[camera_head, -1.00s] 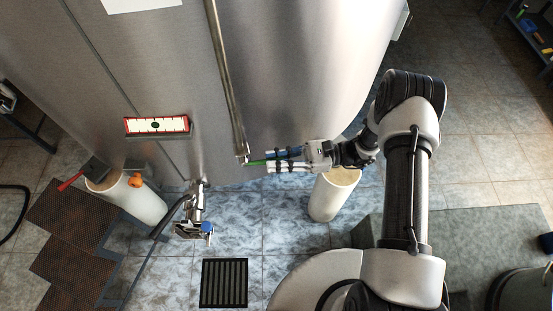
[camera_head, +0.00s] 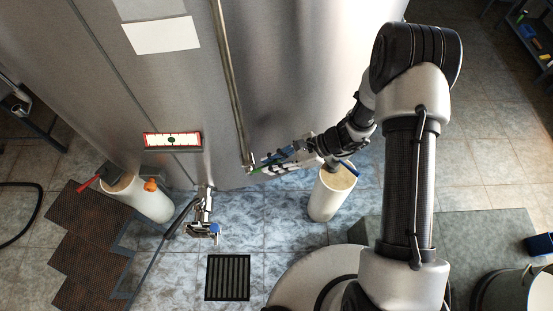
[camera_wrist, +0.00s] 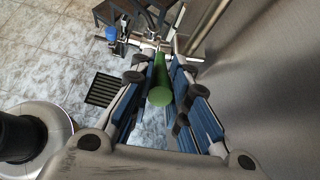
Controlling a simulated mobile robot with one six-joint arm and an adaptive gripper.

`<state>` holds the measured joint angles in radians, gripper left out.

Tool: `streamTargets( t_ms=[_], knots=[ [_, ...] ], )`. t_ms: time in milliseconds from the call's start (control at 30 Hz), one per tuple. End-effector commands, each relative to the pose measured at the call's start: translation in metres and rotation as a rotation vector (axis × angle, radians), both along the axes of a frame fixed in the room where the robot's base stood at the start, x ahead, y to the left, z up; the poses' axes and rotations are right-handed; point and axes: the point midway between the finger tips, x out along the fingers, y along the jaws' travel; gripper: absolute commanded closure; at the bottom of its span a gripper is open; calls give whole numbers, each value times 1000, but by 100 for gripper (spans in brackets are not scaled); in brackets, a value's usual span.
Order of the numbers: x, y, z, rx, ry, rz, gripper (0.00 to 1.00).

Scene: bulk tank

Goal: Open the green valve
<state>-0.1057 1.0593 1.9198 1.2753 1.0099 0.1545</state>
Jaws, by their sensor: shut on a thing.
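The green valve handle (camera_wrist: 160,84) lies lengthwise between the two fingers of my gripper (camera_wrist: 168,90) in the wrist view, close against both pads. In the head view my gripper (camera_head: 280,158) reaches in from the right, tilted, and is shut on the green handle (camera_head: 258,166). Only a short green end shows there, by the lower end of the vertical pipe (camera_head: 247,164) on the tank's face. The valve body behind the handle is mostly hidden or too small to make out.
The large steel tank (camera_head: 300,80) stands right behind the gripper. Below it are two pale cylindrical legs (camera_head: 327,195), a floor drain (camera_head: 228,278) and an outlet fitting with a blue part (camera_head: 204,229). An orange knob (camera_head: 151,185) and a red handle (camera_head: 90,182) are at left.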

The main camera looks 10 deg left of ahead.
Motion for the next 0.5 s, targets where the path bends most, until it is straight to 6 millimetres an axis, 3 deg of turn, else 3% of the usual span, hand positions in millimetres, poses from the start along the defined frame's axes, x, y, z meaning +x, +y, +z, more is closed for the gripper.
streamTargets(
  t_ms=[100, 500],
  knots=[
    [-3, 7, 13, -92, -49, 5, 100],
    [-11, 21, 24, -326, -166, 3, 100]
  ],
)
